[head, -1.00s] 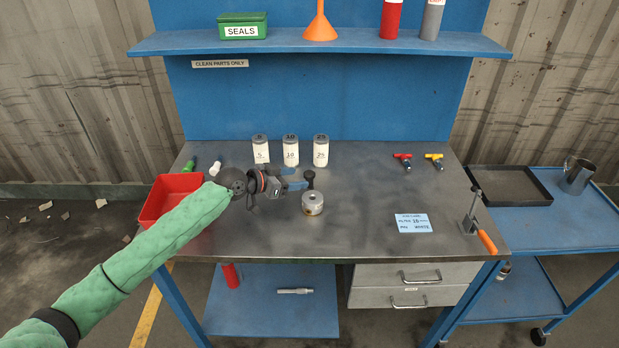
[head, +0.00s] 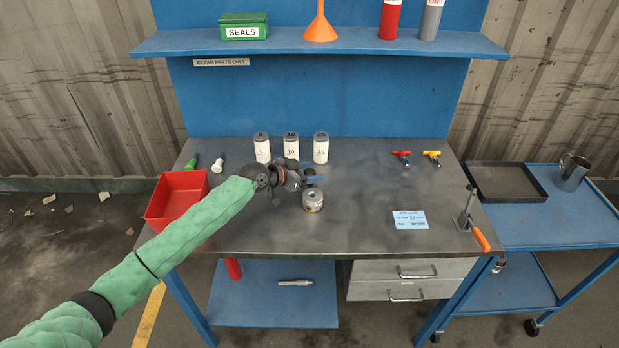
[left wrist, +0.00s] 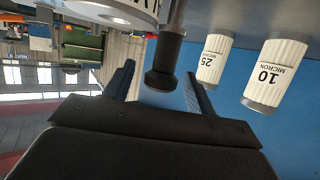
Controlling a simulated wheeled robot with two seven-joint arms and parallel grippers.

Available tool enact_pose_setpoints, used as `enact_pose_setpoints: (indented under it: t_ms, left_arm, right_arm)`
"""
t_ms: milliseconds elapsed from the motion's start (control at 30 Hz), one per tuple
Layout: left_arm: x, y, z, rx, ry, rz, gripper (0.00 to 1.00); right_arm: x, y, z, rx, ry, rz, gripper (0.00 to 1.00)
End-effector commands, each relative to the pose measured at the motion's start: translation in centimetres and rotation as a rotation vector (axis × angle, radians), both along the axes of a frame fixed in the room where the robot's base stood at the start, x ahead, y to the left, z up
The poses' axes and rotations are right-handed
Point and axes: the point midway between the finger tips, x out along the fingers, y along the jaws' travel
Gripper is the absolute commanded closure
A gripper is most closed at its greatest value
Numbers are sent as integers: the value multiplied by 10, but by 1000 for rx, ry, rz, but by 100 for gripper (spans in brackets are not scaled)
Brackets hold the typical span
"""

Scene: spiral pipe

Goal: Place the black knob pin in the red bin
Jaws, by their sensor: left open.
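The black knob pin (left wrist: 165,62) shows in the left wrist view between the two fingers of my open left gripper (left wrist: 160,88). I see no clear contact on either side. In the head view the pin's dark top (head: 309,171) is partly hidden by the gripper (head: 314,173), just behind a short metal cylinder (head: 313,200). The red bin (head: 157,201) stands at the left end of the bench, partly covered by my left arm. The right gripper is not in view.
White canisters (head: 291,149) marked 5, 10 and 25 stand behind the gripper. Green (head: 191,162) and white (head: 219,162) small items lie behind the bin. A blue card (head: 409,220) and a clamp (head: 468,217) are at right. The bench's middle right is clear.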

Motion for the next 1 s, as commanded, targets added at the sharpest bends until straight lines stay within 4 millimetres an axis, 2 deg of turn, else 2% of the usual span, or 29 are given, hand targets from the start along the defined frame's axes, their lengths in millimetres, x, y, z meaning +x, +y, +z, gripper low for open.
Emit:
enact_pose_setpoints:
  t_ms: [200, 267, 433, 500, 767, 900, 1000]
  left_arm:
    - [0, 0, -1, 0, 0, 0, 44]
    - [0, 0, -1, 0, 0, 0, 54]
    - [0, 0, 0, 0, 0, 0, 87]
    - [0, 0, 0, 0, 0, 1, 97]
    - [1, 0, 3, -1, -1, 1, 97]
    - [3, -2, 15, -2, -1, 3, 97]
    - [6, -4, 32, -1, -3, 8, 97]
  right_arm:
    - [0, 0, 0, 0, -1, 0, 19]
    - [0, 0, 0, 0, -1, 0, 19]
    - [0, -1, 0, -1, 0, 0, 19]
    - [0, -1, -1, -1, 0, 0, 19]
    - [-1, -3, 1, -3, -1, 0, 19]
    - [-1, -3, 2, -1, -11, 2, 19]
    - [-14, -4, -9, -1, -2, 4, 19]
